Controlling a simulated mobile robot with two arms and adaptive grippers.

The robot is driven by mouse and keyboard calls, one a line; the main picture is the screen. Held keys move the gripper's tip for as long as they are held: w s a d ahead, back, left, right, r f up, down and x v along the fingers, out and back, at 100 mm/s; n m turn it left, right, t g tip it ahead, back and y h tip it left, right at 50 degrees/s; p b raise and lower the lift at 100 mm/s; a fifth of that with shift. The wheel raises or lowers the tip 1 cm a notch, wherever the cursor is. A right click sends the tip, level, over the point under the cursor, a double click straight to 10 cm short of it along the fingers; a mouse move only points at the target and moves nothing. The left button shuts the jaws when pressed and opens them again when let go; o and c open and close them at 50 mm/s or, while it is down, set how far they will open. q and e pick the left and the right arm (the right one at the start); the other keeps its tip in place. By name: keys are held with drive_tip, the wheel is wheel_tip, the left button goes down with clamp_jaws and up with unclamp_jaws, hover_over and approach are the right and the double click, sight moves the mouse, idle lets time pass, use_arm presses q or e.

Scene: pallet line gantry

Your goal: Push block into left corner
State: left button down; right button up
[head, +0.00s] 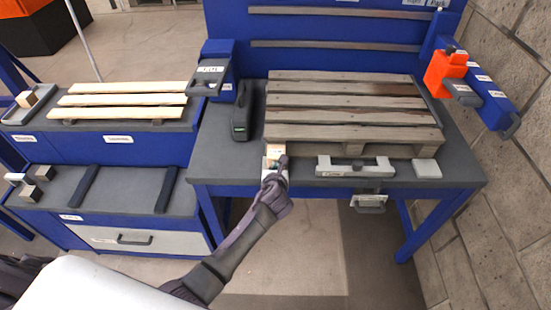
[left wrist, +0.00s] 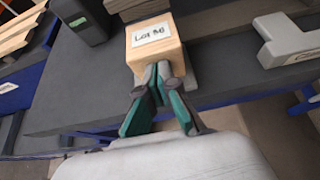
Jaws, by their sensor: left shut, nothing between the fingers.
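A small wooden block (head: 275,149) with a white label sits at the front left corner of the grey wooden pallet (head: 350,115) on the blue workbench. In the left wrist view the block (left wrist: 172,55) is large, and its label faces up. My left gripper (head: 281,163) is in front of the block. In the left wrist view its green-sided fingers (left wrist: 157,74) are closed together, with the tips at the block's near face. They look to be touching it, with nothing held between them. The block's far side is partly hidden. My right gripper is not in view.
A grey bracket (head: 340,169) and a pale flat block (head: 427,169) lie along the bench's front edge, right of the block. A dark case (head: 241,112) stands left of the pallet. The grey benchtop (head: 215,160) is clear at front left.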

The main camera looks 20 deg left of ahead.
sight(276, 160)
use_arm(q)
drive_tip(key=shift+w+a, duration=0.1)
drive_tip(key=shift+w, duration=0.15)
drive_tip(key=shift+w+a, duration=0.1)
drive_tip(key=shift+w, duration=0.2)
drive_tip(key=shift+w+a+b, duration=0.15)
drive_tip(key=shift+w+a, duration=0.05)
drive_tip(key=shift+w, duration=0.4)
drive_tip(key=shift+w+a+b, duration=0.15)
drive_tip(key=shift+w, duration=0.45)
drive_tip(key=shift+w+a, duration=0.1)
drive_tip(key=shift+w, duration=0.2)
drive_tip(key=shift+w+a+b, duration=0.2)
drive_tip(key=shift+w+b, duration=0.1)
drive_tip(key=shift+w, duration=0.6)
drive_tip(key=shift+s, duration=0.1)
drive_tip(key=shift+s+d+r+p, duration=0.1)
drive_tip(key=shift+s+d+p, duration=0.05)
drive_tip(key=shift+s+p, duration=0.35)
drive_tip(key=shift+s+d+r+p, duration=0.1)
drive_tip(key=shift+s+p, duration=0.3)
drive_tip(key=shift+p, duration=0.05)
drive_tip(key=shift+s+d+f+p, duration=0.1)
drive_tip(key=shift+s+d+p, duration=0.15)
drive_tip(key=shift+s+p, duration=0.45)
drive_tip(key=shift+s+d+p, duration=0.2)
drive_tip(key=shift+s+p, duration=0.2)
drive_tip(key=shift+s, duration=0.45)
drive_tip(key=shift+s+d+f, duration=0.1)
drive_tip(key=shift+s, duration=0.3)
